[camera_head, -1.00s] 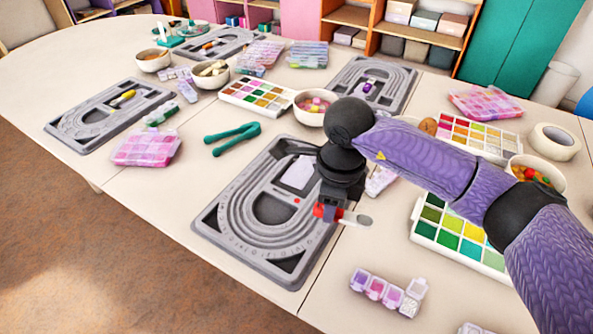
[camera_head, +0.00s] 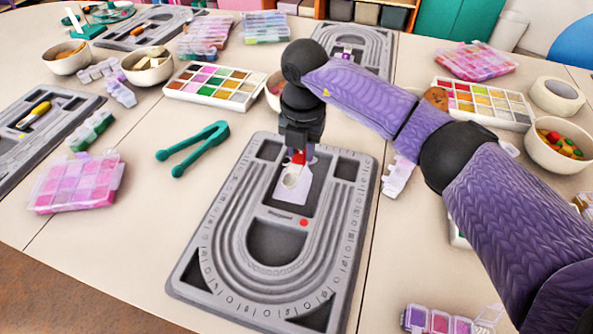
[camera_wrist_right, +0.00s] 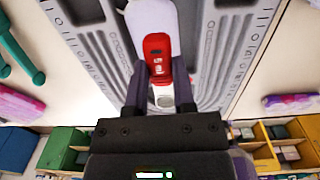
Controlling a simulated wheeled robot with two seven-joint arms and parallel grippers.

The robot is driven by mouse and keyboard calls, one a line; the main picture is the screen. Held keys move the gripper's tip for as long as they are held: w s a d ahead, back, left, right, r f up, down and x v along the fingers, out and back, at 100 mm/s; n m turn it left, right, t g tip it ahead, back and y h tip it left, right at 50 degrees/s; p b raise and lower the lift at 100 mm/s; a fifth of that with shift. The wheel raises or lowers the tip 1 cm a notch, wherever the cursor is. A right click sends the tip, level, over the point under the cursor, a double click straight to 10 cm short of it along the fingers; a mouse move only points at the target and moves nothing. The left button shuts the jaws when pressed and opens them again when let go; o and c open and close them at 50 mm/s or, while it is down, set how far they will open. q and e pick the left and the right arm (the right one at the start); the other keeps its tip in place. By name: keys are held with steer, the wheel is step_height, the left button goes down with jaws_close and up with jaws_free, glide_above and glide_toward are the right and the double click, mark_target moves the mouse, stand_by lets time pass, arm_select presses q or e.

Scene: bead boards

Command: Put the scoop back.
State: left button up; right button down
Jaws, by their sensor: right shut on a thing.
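The scoop has a red handle (camera_wrist_right: 157,55) and a pale, rounded end. It shows in the head view (camera_head: 291,180) over the upper middle of the grey bead board (camera_head: 227,205), at the pale patch in the board's middle well. My right gripper (camera_head: 298,155) points down and is shut on the red handle; its two fingers lie on either side of it in the right wrist view (camera_wrist_right: 160,85). I cannot tell whether the scoop touches the board. My left gripper is out of view.
Green tweezers (camera_head: 193,147) lie left of the board. A pink bead box (camera_head: 76,182) lies further left. A colour-bead tray (camera_head: 212,85) stands behind, and a bowl of beads (camera_head: 560,145) stands at right. Table room is free left of the board.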

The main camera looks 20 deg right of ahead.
mark_target(301, 180)
step_height(301, 180, down, 5)
steer(key=shift+f+b, duration=0.1)
steer(key=shift+b, duration=0.8)
steer(key=shift+r, duration=0.2)
steer(key=shift+f, duration=0.55)
steer(key=shift+c, duration=2.2)
jaws_free()
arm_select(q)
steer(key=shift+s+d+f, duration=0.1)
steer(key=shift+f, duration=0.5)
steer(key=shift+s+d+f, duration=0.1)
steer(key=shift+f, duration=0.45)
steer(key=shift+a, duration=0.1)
arm_select(e)
step_height(301, 180, up, 13)
steer(key=p, duration=0.5)
steer(key=shift+f, duration=0.2)
steer(key=shift+s+r, duration=0.1)
steer(key=shift+r, duration=0.25)
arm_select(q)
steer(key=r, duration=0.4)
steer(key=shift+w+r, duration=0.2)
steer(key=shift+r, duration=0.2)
